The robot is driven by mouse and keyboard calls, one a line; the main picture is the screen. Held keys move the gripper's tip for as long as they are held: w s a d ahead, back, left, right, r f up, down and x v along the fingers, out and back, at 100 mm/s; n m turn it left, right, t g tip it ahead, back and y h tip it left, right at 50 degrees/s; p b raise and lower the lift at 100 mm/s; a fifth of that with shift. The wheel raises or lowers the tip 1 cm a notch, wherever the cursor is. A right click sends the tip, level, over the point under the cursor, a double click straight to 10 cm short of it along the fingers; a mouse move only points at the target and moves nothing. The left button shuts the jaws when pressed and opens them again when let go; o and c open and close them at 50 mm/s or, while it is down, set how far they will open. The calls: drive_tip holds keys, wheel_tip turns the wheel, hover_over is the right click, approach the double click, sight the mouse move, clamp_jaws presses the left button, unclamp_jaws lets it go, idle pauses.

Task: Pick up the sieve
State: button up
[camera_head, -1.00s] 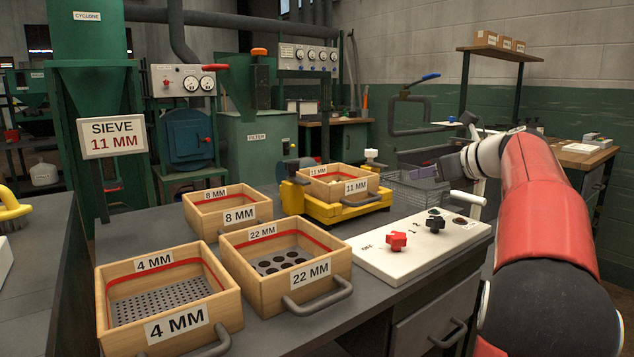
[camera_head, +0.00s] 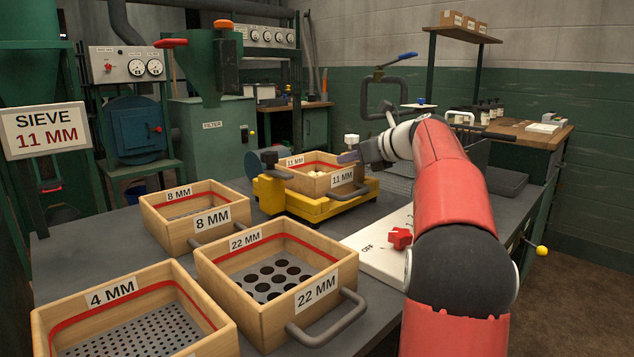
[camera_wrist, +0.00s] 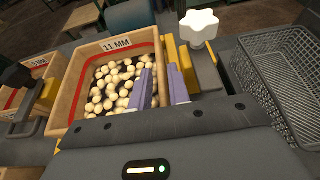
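The 11 MM wooden sieve (camera_head: 318,178) sits on a yellow shaker base (camera_head: 318,207) at the middle of the bench. In the wrist view the sieve (camera_wrist: 82,62) holds many pale round pieces, and its 11 MM label shows on the far wall. My gripper (camera_head: 348,157) is just over the sieve's right side.
Sieves marked 8 MM (camera_head: 195,215), 22 MM (camera_head: 277,285) and 4 MM (camera_head: 135,320) stand on the bench nearby. A white star knob (camera_wrist: 198,27) rises close right of my fingers, and a wire basket (camera_wrist: 285,75) lies beyond. A sign reads SIEVE 11 MM (camera_head: 45,130).

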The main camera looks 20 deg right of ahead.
drive_tip(key=shift+x, duration=0.75)
clamp_jaws()
drive_tip(key=shift+r, duration=0.15)
